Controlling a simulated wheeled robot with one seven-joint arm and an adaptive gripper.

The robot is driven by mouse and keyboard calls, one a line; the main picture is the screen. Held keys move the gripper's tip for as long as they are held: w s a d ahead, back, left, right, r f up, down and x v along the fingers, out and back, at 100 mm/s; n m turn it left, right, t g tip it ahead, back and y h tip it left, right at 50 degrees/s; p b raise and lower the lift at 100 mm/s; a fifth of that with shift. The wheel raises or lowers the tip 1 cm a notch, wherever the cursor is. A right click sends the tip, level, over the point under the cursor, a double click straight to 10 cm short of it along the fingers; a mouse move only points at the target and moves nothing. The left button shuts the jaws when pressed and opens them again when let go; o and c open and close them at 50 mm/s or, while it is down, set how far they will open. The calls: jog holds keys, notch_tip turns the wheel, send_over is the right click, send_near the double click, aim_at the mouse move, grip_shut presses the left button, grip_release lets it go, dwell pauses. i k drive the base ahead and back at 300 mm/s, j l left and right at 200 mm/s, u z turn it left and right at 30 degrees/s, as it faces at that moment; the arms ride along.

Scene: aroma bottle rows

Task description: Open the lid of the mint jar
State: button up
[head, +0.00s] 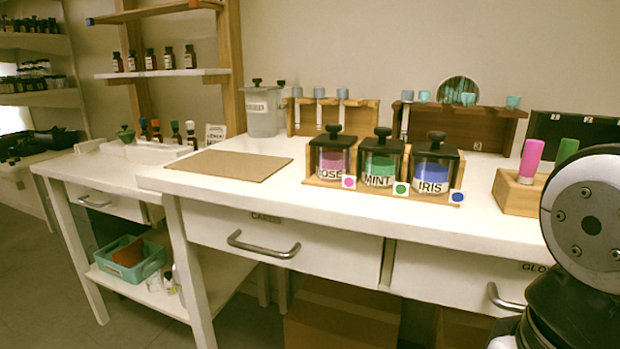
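The mint jar (379,168) stands on the white bench in the head view, with green contents and a MINT label. Its dark lid with a black knob (382,133) sits on top, closed. It is the middle one of three jars in a wooden holder (322,184). The rose jar (332,161) is on its left and the iris jar (433,171) on its right, both with dark lids on. A part of my arm shows at the right edge. My gripper is not in view.
A brown board (228,165) lies left of the jars. Wooden racks (458,125) with vials stand behind. A wooden block (517,193) with pink and green sticks is at right. Drawer handles (263,245) stick out in front. The bench's front strip is clear.

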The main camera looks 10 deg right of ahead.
aim_at(382, 145)
jog(key=i+j, duration=0.15)
jog(key=j, duration=0.2)
jog(key=j+z, duration=0.5)
jog(key=j, duration=0.55)
jog(key=k, duration=0.05)
